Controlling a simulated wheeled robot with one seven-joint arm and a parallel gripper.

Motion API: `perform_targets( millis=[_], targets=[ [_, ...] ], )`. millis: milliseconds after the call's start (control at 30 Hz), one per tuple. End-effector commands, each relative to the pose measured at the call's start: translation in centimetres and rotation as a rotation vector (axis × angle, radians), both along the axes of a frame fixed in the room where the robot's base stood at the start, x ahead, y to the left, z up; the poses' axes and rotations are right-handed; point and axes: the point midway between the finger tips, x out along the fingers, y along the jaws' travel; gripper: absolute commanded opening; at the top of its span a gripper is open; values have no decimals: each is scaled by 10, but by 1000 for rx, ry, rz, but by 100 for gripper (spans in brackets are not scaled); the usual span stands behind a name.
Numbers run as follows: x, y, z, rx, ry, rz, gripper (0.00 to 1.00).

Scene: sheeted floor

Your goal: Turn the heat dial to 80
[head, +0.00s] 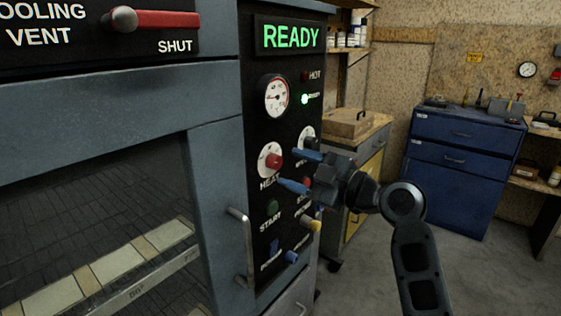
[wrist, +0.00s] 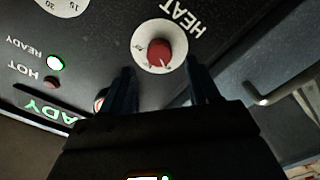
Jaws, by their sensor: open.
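The heat dial (head: 272,161) is a red knob on a round white scale, labelled HEAT, on the black control panel in the head view. It also shows in the wrist view (wrist: 160,53), where the panel appears turned about. The scale's figures are too small to read. My gripper (head: 298,171) has blue fingers and is in front of the panel, just right of the dial. In the wrist view my gripper (wrist: 160,85) is open, with its fingers on either side of the dial's line and the knob ahead between them. I cannot tell whether they touch it.
A second white dial (head: 307,138) is partly behind my gripper. A gauge (head: 276,96) and a lit READY display (head: 290,37) are above. Open floor lies right.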

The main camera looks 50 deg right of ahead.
Motion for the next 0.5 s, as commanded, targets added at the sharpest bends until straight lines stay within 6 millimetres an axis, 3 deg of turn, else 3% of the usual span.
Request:
perform_targets(
  millis=[200, 500],
  targets=[
    [29, 1, 1, 1, 1, 0, 61],
    [39, 2, -1, 0, 1, -1, 61]
  ],
)
